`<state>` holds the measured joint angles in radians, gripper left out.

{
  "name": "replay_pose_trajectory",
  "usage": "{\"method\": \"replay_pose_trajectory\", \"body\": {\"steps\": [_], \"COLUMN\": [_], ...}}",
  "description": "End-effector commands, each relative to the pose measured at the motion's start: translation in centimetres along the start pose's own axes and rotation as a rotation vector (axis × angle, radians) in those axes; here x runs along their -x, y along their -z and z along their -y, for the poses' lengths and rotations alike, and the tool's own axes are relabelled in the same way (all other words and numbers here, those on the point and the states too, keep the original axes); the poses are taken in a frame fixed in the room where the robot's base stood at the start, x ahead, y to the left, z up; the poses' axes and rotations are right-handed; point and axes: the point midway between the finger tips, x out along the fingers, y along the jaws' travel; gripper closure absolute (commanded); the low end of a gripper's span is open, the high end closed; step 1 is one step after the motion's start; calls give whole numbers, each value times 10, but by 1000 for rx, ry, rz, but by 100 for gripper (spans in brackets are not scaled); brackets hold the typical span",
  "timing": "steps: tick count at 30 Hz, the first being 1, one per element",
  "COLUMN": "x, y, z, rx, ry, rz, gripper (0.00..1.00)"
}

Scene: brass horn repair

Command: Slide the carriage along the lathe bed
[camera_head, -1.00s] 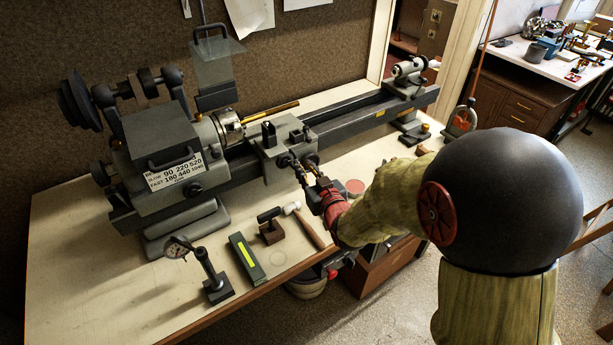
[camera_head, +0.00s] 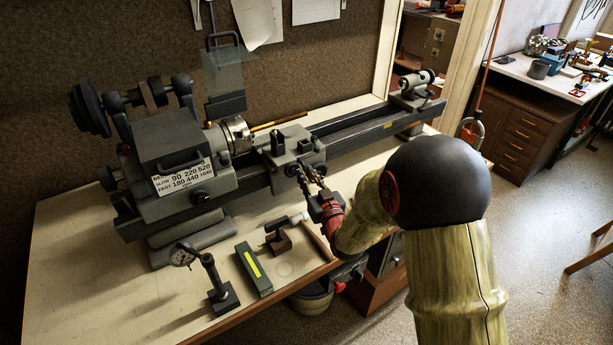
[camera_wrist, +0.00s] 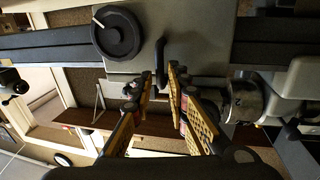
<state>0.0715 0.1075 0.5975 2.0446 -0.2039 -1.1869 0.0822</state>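The carriage (camera_head: 276,178) is a grey block with a flat front plate on the long dark lathe bed (camera_head: 362,134), a little right of the chuck (camera_head: 236,136). In the wrist view the carriage (camera_wrist: 190,22) fills the upper middle, with a round black handwheel (camera_wrist: 117,33) and a dark bent lever (camera_wrist: 161,48) on its plate. My gripper (camera_head: 305,172) is at the front of the carriage. In the wrist view my gripper (camera_wrist: 161,76) has its yellow-padded fingers apart, with the lever's end between or just beyond the tips; contact is unclear.
The tailstock (camera_head: 412,90) stands at the bed's right end; the headstock (camera_head: 168,150) is at the left. The bed right of the carriage looks clear.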

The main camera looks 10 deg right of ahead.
Motion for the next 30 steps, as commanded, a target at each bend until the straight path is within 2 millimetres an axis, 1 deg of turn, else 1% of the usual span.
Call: {"method": "replay_pose_trajectory", "body": {"steps": [3,9,18,30], "x": [-4,-4,-4,-3], "y": [0,0,0,0], "z": [0,0,0,0], "rx": [0,0,0,-1], "ry": [0,0,0,0], "rz": [1,1,1,1], "gripper": [84,84,100,100]}}
